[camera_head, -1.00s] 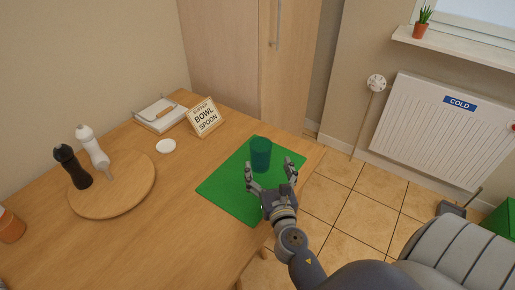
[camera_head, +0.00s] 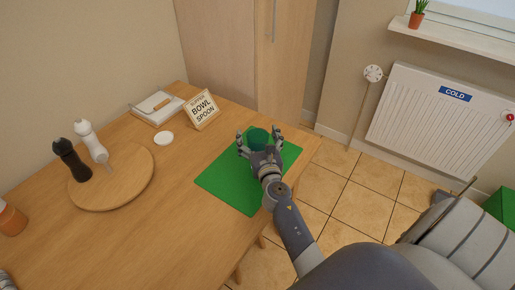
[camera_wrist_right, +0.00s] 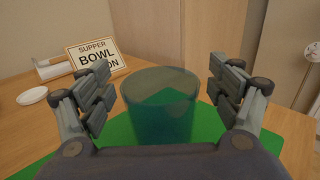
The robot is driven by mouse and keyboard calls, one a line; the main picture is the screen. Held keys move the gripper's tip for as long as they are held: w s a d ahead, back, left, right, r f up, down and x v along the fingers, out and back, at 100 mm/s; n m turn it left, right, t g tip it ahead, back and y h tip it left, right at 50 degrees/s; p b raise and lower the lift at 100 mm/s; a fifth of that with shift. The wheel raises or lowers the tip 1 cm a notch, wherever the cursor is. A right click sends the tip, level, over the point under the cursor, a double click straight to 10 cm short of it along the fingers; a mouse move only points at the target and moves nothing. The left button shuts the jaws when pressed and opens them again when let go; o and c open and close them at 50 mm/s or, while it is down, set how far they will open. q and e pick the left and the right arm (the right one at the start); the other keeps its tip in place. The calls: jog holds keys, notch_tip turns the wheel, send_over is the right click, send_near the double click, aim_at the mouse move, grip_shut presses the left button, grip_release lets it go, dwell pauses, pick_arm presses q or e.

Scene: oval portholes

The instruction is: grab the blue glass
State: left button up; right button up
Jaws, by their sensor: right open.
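The blue glass (camera_head: 259,138) is a see-through teal tumbler. It stands upright on the green mat (camera_head: 228,187) near the table's right side. My right gripper (camera_head: 260,140) is open around the glass, with one finger on each side. In the right wrist view the glass (camera_wrist_right: 160,108) stands between the two fingers of the gripper (camera_wrist_right: 163,98), with gaps visible on both sides. The gripper hides the near lower part of the glass in the head view. My left gripper is not in view.
A sign (camera_head: 201,109) reading supper bowl spoon stands behind the mat. A small white dish (camera_head: 163,138) lies left of it. The front table area is clear.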

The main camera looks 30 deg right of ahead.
jog(key=shift+c, duration=1.3)
jog(key=c, duration=1.4)
jog(key=shift+r, duration=0.2)
